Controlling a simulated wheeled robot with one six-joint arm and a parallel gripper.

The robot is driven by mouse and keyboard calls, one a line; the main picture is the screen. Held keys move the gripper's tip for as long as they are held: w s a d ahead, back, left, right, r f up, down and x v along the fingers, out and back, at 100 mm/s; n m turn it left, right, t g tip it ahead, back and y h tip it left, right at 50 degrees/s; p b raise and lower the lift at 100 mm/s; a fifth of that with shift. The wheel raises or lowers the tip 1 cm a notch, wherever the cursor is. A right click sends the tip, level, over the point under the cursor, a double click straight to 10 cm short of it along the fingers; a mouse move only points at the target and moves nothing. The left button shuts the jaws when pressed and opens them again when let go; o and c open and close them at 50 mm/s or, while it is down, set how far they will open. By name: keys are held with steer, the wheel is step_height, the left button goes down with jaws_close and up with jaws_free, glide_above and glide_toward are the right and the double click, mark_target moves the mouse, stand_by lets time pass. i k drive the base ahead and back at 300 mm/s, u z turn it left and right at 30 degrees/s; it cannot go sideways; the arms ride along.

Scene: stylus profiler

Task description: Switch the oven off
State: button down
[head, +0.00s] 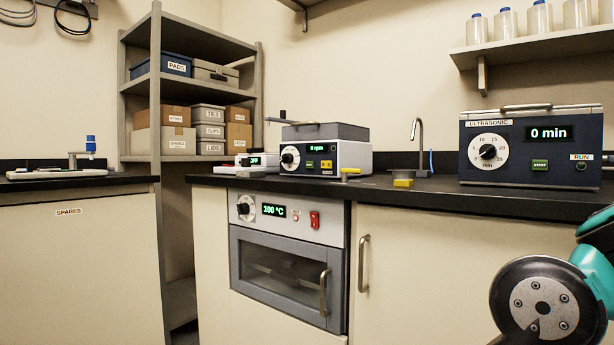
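The oven (288,270) is built into the bench front, with a grey door, a dark window and a vertical handle; the door is shut. Its pale panel carries a round black knob (245,208), a display (274,211) reading 100 °C in green, a small reddish round spot (295,213) and a red rocker switch (314,220) at the right. I cannot tell which way the rocker is tipped. Part of my arm shows at the lower right, apart from the oven in the picture. My gripper is not in view.
A cupboard door (400,270) with a handle is right of the oven. On the black bench top (450,195) stand a device reading 0 rpm (325,157) and an ultrasonic bath (530,145). A shelf rack (155,100) is behind left. Nothing blocks the view of the oven panel.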

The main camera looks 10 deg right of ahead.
mark_target(313, 217)
steer(key=u, duration=0.05)
steer(key=k, duration=0.5)
steer(key=z, duration=0.3)
steer(key=i, duration=1.45)
steer(key=u, duration=0.6)
